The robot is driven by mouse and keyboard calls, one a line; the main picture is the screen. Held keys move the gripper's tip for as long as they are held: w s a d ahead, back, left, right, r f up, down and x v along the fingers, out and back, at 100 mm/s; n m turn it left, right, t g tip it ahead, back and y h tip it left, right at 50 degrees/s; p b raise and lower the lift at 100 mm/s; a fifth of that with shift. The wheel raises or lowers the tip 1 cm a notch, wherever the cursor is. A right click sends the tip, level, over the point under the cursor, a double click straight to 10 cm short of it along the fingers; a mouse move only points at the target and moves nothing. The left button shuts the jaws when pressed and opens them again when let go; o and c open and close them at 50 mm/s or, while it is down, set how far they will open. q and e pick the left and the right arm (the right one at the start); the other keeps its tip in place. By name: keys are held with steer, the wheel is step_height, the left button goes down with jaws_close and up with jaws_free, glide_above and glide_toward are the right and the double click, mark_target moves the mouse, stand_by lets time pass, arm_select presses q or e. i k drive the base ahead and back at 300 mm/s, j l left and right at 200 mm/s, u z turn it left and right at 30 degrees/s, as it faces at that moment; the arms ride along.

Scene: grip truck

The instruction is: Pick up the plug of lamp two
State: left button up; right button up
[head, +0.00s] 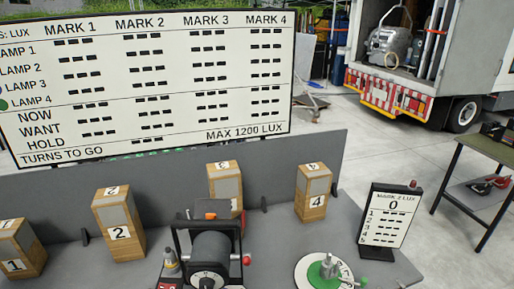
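I cannot make out a plug marked for lamp two. A wooden block marked 2 (118,222) stands upright on the grey table, left of centre. A black-framed device with a grey drum (212,246) and a dial at its front stands at the near middle of the table. A small grey and black piece (171,262) sits at its left side; I cannot tell what it is. Neither of my grippers shows in the head view.
Wooden blocks marked 1 (20,248), 3 (225,184) and 4 (313,192) stand along a grey partition (275,185). A white disc (303,268) with a green part and metal fitting lies right of the device. A lux display (388,218) stands at the right edge.

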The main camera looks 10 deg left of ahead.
mark_target(171, 261)
steer(key=k+u, duration=0.1)
steer(key=u, duration=0.35)
steer(key=k+u, duration=0.1)
steer(key=u, duration=0.35)
steer(key=k+u, duration=0.1)
steer(key=u, duration=0.35)
